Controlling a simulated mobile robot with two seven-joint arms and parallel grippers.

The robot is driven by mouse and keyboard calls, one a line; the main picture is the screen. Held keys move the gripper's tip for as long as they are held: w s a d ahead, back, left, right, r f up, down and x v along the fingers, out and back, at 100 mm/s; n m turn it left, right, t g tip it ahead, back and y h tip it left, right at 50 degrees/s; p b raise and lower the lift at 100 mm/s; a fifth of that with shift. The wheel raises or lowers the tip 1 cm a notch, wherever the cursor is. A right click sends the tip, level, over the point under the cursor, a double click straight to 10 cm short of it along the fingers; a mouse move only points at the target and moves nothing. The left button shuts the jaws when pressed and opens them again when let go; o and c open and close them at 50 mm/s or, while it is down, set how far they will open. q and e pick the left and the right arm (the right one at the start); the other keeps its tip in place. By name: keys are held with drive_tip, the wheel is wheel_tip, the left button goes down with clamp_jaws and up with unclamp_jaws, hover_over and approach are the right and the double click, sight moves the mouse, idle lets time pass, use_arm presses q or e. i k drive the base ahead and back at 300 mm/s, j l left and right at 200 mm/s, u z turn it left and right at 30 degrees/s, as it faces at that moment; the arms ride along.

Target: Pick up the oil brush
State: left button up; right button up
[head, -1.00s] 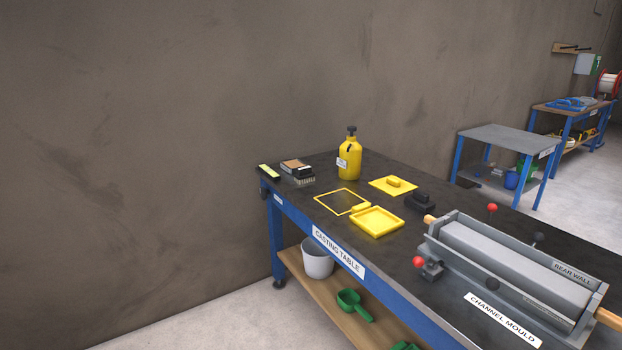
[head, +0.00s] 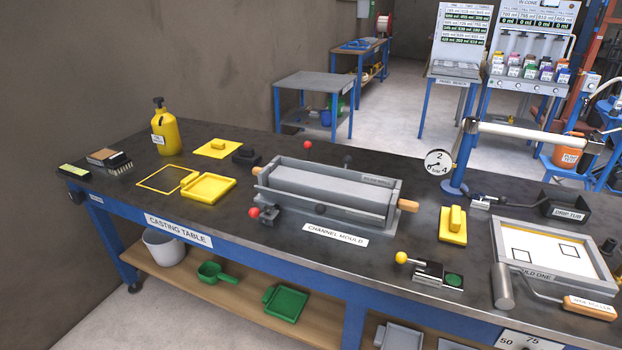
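A dark block-shaped brush with pale bristles (head: 121,164) lies near the far left end of the casting table (head: 300,148). It may be the oil brush, but I cannot read any label on it. A brown-topped block (head: 104,156) lies close beside it, and a yellow-topped strip (head: 73,171) lies to its left. A yellow bottle with a dark cap (head: 165,133) stands upright to its right. Neither of my grippers shows in the head view.
A yellow tray (head: 208,190) and the channel mould (head: 330,188) stand on the table. A mould with a tray-like frame (head: 553,253), a roller (head: 503,286) and a gauge on a post (head: 438,163) are at the right. A grey side table (head: 315,84) stands behind.

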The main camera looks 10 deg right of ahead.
sight(119, 162)
drive_tip(key=i+j+z, duration=0.15)
drive_tip(key=z, duration=0.35)
drive_tip(key=j+z, duration=0.85)
drive_tip(key=j, duration=0.45)
drive_tip(key=j+z, duration=0.1)
drive_tip(key=j, duration=1.65)
drive_tip(key=k+j+z, duration=0.15)
drive_tip(key=j, duration=0.7)
